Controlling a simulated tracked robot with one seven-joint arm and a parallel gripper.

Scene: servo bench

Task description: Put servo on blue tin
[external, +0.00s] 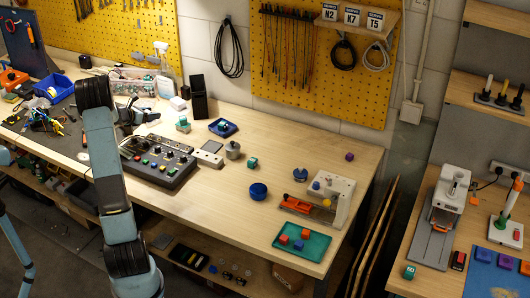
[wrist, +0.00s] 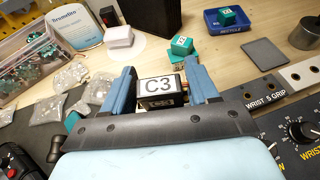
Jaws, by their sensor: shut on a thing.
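My gripper (wrist: 162,80) is shut on the servo (wrist: 160,96), a small dark block with a white top label reading C3, held between the two blue fingers in the wrist view. In the external view my gripper (external: 143,117) is at the left of the bench, past the black control box; the servo is too small to make out clearly there. The round blue tin (external: 258,191) stands on the open wood in the middle of the bench, well to the right of my gripper. The tin is out of the wrist view.
The black control box (external: 158,160) lies between my arm and the tin. A metal cylinder (external: 233,150) and a green cube (external: 253,162) stand behind the tin. A teal tray (external: 302,257) with cubes and a white fixture (external: 330,195) are to its right. Bare wood surrounds the tin.

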